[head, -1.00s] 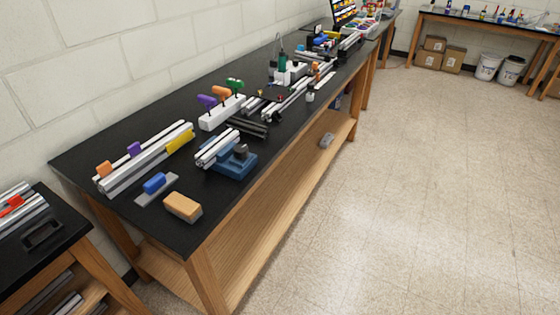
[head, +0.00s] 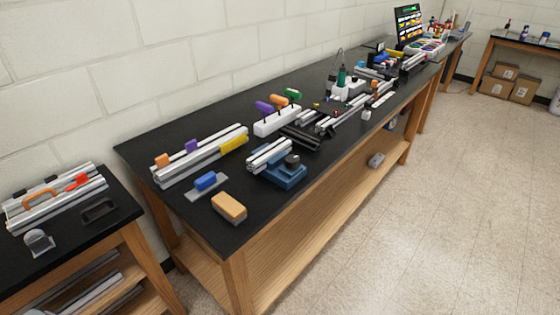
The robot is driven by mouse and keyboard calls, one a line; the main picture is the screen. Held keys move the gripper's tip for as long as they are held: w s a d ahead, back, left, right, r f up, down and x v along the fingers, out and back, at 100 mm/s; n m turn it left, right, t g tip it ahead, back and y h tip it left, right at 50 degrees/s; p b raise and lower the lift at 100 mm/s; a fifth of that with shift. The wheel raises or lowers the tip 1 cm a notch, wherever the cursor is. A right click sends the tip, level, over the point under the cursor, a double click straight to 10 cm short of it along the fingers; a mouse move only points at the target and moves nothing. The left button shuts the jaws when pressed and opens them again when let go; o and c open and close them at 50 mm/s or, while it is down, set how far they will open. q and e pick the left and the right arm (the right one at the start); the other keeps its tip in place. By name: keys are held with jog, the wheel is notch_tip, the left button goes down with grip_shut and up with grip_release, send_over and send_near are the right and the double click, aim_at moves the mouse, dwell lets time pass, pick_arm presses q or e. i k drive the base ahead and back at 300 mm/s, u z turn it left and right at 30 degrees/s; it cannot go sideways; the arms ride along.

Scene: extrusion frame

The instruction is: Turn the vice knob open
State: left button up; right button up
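The blue vice (head: 285,176) sits near the front edge of the long black bench. Its dark round knob (head: 292,160) stands on top, on the right side of the vice. Silver extrusion pieces (head: 268,154) lie at the vice's left side; I cannot tell whether the jaws clamp them. Neither of my grippers shows in the head view, and the bench is some distance ahead of me.
The long black bench (head: 150,146) runs along the white block wall. A tan block (head: 229,208) and a blue-handled tool (head: 206,181) lie near its front-left corner. A lower bench (head: 60,250) stands at the left. The floor (head: 420,220) at the right is clear.

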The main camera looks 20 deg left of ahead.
aim_at(292, 161)
jog(key=u, duration=0.05)
jog(key=k, duration=0.5)
jog(key=z, duration=0.6)
jog(key=i, duration=1.2)
jog(key=u, duration=0.55)
